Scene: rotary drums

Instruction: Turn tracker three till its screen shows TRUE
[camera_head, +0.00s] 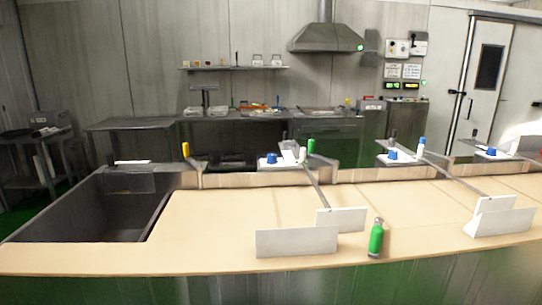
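No tracker can be made out for certain, and no screen reading TRUE is legible. Small white units with blue knobs stand along the back ledge of the counter: one near the middle (271,159), one right of it (393,155) and one at the far right (491,152). Their markings are too small to read. Neither of my grippers shows in the head view.
The tan counter (210,235) spans the front, with a dark sink (95,205) at left. White panels (296,243) and a green bottle (376,239) stand near the front edge. Thin dark rods slant over the counter. Its left-centre surface is clear.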

